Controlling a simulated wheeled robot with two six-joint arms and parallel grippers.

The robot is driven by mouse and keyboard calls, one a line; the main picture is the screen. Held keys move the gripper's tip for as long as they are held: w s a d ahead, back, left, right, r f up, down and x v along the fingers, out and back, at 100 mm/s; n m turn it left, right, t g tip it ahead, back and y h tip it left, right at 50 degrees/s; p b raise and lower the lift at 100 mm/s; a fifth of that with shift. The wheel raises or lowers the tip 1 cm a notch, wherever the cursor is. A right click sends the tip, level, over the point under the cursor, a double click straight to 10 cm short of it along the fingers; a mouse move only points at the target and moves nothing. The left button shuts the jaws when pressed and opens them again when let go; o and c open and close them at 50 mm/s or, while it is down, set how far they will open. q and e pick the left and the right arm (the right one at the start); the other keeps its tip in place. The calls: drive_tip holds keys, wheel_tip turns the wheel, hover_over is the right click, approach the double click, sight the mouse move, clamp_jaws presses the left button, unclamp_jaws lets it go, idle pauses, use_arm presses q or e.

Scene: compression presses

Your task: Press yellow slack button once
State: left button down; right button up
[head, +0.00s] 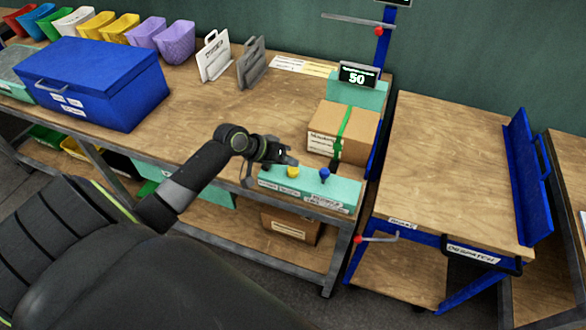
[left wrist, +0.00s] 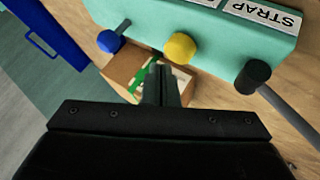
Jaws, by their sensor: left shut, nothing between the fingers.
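The yellow button (head: 293,171) sits on top of a teal control box (head: 338,194) at the front edge of the workbench, left of a blue knob (head: 325,174). My left gripper (head: 291,161) is shut and empty, just above and behind the yellow button in the head view. In the left wrist view the yellow button (left wrist: 180,47) is just beyond the closed fingertips (left wrist: 163,70), with a visible gap in the picture. The blue knob (left wrist: 109,41) is to its left and a black knob (left wrist: 253,77) to its right. My right gripper is not in view.
A cardboard box (head: 343,131) with a green strap stands behind the control box, beside a display reading 50 (head: 357,75). A big blue case (head: 90,83) is on the left of the bench. A blue-framed cart (head: 450,160) stands to the right.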

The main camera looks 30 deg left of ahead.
sight(289, 171)
use_arm(q)
drive_tip(key=shift+f, duration=0.4)
drive_tip(key=shift+f+b, duration=0.55)
drive_tip(key=shift+f, duration=0.3)
idle(0.9)
drive_tip(key=shift+r, duration=0.15)
drive_tip(key=shift+r+p, duration=1.1)
drive_tip(key=shift+p, duration=0.15)
wheel_tip(289, 171, up, 5)
drive_tip(key=p, duration=0.5)
drive_tip(key=shift+r, duration=0.1)
